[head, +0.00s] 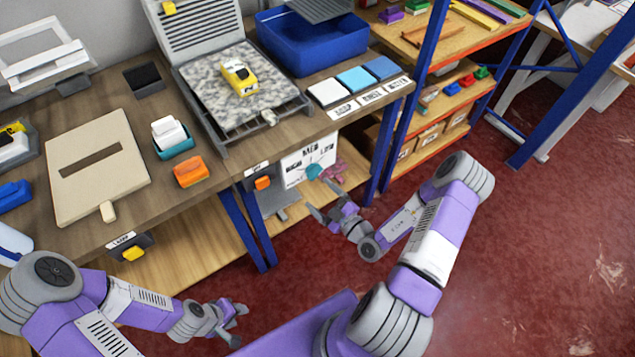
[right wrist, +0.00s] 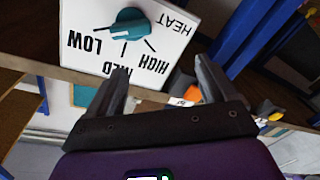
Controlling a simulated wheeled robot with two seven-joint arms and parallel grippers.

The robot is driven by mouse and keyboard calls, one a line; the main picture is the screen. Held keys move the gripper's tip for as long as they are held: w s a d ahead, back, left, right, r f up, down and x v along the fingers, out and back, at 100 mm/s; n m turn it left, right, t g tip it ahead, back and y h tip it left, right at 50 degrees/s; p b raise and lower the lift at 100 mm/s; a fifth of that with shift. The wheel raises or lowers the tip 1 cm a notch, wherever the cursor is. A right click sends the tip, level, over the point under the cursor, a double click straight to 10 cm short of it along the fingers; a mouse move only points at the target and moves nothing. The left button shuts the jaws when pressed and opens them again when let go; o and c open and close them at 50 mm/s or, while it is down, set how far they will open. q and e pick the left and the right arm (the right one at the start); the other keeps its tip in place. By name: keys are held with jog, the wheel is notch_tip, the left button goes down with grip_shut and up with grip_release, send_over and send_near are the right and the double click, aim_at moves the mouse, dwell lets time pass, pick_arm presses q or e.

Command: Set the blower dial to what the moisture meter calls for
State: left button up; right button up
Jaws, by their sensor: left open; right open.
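The blower dial is a teal knob (right wrist: 130,24) on a white panel (right wrist: 80,15) marked LOW, MED, HIGH and HEAT, upside down in the right wrist view. I cannot tell for sure which mark it points at. In the head view the knob (head: 314,171) is on the panel below the bench edge. A yellow device, probably the moisture meter (head: 238,77), lies on the speckled rug piece; its reading is too small to make out. My right gripper (head: 326,202) is open and empty, in front of the dial and apart from it. My left gripper (head: 241,322) is open and empty at lower left.
An orange switch (head: 263,183) is beside the dial panel and a yellow one (head: 133,254) is further left. Blue posts (head: 405,90) of the shelf stand right of the panel. The bench holds a blue bin (head: 318,57) and a wooden board (head: 85,190). Red floor at right is clear.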

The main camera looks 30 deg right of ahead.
aim_at(317, 175)
jog(key=w+d+m, duration=0.1)
jog(key=w, duration=0.1)
jog(key=w+m+h+b, duration=0.1)
jog(key=w, duration=0.2)
jog(key=w+d+h+b, duration=0.1)
jog(key=w, duration=0.1)
jog(key=shift+w+d+f+m+t, duration=0.3)
jog(key=shift+d+m, duration=0.05)
jog(key=shift+m, duration=0.05)
